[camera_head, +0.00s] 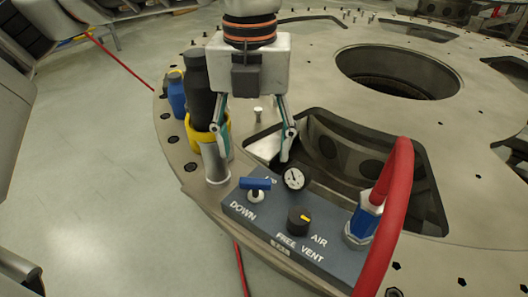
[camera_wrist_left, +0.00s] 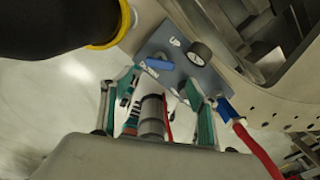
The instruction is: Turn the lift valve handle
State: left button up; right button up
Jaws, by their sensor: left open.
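The lift valve handle (camera_head: 255,184) is a blue bar on a short pale stem, on a blue-grey control panel (camera_head: 272,224) marked DOWN at its left; the bar lies nearly level across the head view. My left gripper (camera_head: 253,156) points down behind the handle, with its fingers spread and nothing between them. The handle looks apart from both fingers. In the left wrist view the blue handle (camera_wrist_left: 160,64) shows beyond the open fingertips of my left gripper (camera_wrist_left: 163,88). Part of the upper label is hidden. My right gripper is not in view.
The panel also bears a gauge (camera_head: 294,178) and a black knob (camera_head: 299,219) with a yellow mark. A red hose (camera_head: 397,205) rises at its right. A steel cylinder (camera_head: 215,165) and black bottle (camera_head: 199,95) stand close left of the gripper. An opening lies behind.

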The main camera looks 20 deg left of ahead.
aim_at(255, 181)
pick_arm(q)
jog(key=shift+w+f, duration=0.2)
jog(key=shift+w, duration=0.05)
jog(key=shift+f, duration=0.35)
jog(key=f, duration=0.5)
jog(key=shift+s+b, duration=0.25)
jog(key=shift+b, duration=0.15)
jog(key=shift+f, duration=0.85)
jog(key=c, duration=1.1)
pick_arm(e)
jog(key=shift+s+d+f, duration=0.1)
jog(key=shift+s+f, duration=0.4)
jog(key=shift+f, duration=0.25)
